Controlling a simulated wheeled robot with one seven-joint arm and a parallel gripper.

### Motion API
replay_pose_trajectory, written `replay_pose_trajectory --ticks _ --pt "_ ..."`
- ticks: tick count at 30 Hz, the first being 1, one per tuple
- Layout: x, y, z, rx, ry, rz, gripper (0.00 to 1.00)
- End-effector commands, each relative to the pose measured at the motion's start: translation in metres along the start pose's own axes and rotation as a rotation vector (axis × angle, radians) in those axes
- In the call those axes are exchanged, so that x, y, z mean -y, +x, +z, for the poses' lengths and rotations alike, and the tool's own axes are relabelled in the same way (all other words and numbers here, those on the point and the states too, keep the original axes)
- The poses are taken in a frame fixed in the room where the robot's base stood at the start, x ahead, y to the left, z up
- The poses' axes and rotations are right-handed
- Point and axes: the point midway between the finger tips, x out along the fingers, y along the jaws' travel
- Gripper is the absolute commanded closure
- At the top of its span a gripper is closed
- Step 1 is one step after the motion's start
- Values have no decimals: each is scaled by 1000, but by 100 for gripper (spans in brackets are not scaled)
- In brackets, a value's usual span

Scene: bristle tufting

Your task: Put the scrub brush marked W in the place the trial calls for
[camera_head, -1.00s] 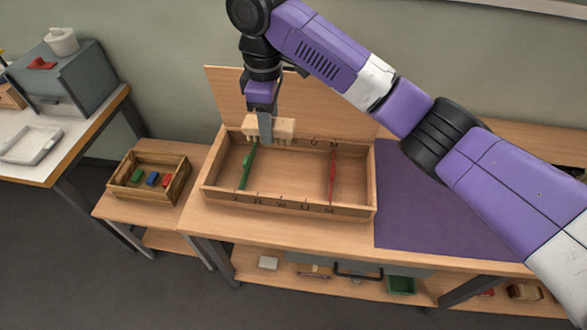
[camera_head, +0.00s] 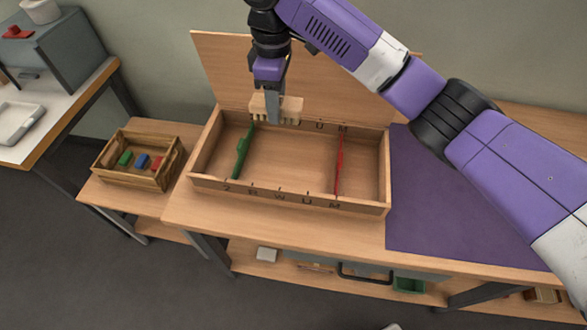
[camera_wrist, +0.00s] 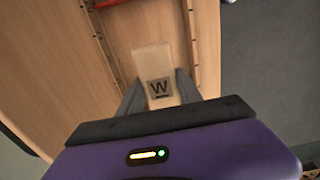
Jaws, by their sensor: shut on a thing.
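The scrub brush marked W (camera_head: 289,106) is a pale wooden block with short bristles pointing down. In the wrist view the brush's end (camera_wrist: 155,65) shows a dark square with the letter W. My gripper (camera_head: 275,112) is shut on it, with a finger on either side in the wrist view (camera_wrist: 158,92). It holds the brush at the back wall of the wooden box (camera_head: 212,186), close to the green divider. Whether the brush touches the box is unclear.
A green divider (camera_head: 242,154) and a red divider (camera_head: 339,163) stand in the box. A raised lid board (camera_head: 225,70) stands behind. A small crate (camera_head: 150,181) with coloured blocks sits left. A purple mat (camera_head: 440,205) lies right.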

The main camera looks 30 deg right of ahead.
Motion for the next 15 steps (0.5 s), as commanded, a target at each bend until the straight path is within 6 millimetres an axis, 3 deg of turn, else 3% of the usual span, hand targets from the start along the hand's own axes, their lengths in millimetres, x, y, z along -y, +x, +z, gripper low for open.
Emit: replay_pose_trajectory --ticks 1,8,15 --pt "0 12 0 0 0 0 100" --pt "1 29 0 -1 0 -3 100" --pt "2 82 -1 -1 1 -7 100"
